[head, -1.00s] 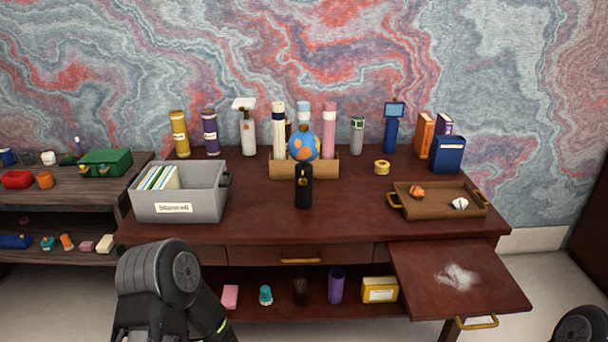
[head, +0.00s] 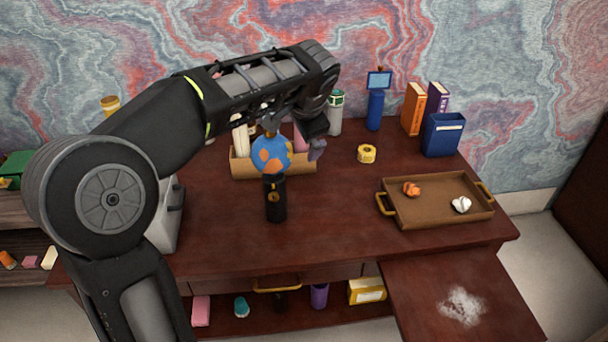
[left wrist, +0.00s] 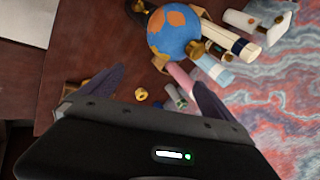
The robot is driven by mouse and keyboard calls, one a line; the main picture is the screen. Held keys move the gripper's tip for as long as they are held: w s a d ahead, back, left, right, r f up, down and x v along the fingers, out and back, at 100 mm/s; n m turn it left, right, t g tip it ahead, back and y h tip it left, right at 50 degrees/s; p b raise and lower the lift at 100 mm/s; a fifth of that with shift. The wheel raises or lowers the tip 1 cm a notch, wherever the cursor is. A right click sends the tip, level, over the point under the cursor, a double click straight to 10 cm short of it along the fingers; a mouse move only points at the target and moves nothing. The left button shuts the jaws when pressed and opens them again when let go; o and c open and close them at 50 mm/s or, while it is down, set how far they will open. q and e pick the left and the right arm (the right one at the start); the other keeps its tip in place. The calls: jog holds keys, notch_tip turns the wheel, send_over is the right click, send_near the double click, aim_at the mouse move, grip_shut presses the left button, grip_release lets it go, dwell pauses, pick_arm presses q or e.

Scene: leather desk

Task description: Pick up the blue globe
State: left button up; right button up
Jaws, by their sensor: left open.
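The blue globe (head: 268,156) with orange land patches stands on the desk, just behind a black cylinder (head: 275,205) in the head view. It also shows in the left wrist view (left wrist: 172,30), with a gold mount. My left gripper (head: 317,150) hangs from the arm reaching over the desk, just right of the globe in the head view. In the left wrist view, my left gripper's fingers (left wrist: 158,76) are spread apart with nothing between them, and the globe lies beyond the tips. My right gripper is not in view.
A wooden box (head: 240,167) with rolled tubes stands close behind the globe. A yellow tape roll (head: 367,154) and a brown tray (head: 440,216) with crumpled balls are to the right. My left arm covers the left of the desk. The desk's front middle is clear.

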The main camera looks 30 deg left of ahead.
aim_at(276, 145)
pick_arm(q)
jog(key=a+f, duration=0.1)
jog(key=a, duration=0.1)
jog(key=a+f+g+y, duration=0.1)
jog(key=a+f, duration=0.1)
jog(key=s+a+f+g+p, duration=0.1)
jog(key=a+f, duration=0.1)
jog(key=shift+f, duration=0.2)
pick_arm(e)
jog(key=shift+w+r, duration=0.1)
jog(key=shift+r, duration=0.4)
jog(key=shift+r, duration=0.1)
pick_arm(q)
jog(key=shift+a+f+p, duration=0.15)
jog(key=shift+f+p, duration=0.15)
jog(key=p+x, duration=0.1)
jog(key=x, duration=0.2)
jog(key=shift+w+a+f, duration=0.1)
jog(key=shift+a+f, duration=0.05)
jog(key=shift+f, duration=0.05)
jog(key=shift+w+a+f, duration=0.15)
jog(key=shift+a+f, duration=0.05)
jog(key=shift+f, duration=0.2)
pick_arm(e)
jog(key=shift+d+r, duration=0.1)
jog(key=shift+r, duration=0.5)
